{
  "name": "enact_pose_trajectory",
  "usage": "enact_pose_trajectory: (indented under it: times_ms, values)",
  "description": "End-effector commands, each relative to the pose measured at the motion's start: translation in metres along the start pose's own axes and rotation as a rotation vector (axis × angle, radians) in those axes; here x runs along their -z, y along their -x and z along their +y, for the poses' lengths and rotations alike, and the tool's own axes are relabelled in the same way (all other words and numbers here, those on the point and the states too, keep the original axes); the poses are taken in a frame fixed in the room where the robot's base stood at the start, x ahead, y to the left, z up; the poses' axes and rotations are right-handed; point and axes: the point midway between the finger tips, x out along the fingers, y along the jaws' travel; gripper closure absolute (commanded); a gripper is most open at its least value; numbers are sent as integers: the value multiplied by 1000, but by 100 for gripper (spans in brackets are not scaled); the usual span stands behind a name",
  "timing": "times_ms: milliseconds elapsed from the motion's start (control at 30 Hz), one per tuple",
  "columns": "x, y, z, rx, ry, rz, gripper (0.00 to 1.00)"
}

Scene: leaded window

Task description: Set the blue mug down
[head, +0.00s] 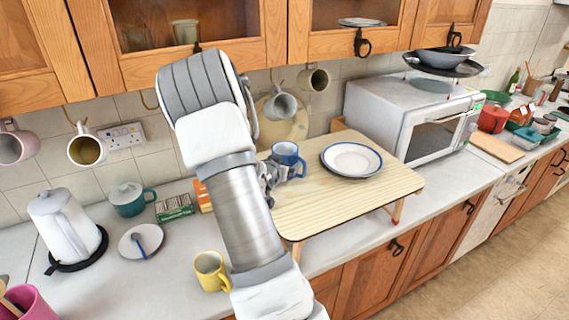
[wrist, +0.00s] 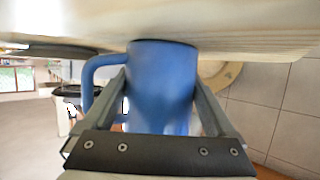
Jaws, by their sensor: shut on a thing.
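The blue mug (head: 287,152) is over the left part of the small wooden table (head: 325,205), its handle to the right in the head view. My gripper (head: 272,172) is shut on the mug, coming from the left, partly hidden behind my arm. In the wrist view the mug (wrist: 160,85) is between the two fingers, with its handle to the left. One end of it meets the pale wooden surface (wrist: 250,35) in that picture; I cannot tell whether it touches or hangs just above.
A white plate with a blue rim (head: 351,159) lies right of the mug on the table. A microwave (head: 425,125) stands beyond it. A yellow mug (head: 211,270), a kettle (head: 62,225) and a teal pot (head: 128,199) are on the counter. Mugs hang under the cupboards.

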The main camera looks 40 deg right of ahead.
Motion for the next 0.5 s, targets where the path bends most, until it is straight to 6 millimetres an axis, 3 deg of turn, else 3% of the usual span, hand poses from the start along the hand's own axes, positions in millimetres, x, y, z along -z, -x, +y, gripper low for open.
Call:
enact_pose_trajectory:
  times_ms: [100, 500]
  values:
    - [-1, 0, 0, 0, 0, 0, 0]
    - [2, 9, -1, 1, -1, 1, 0]
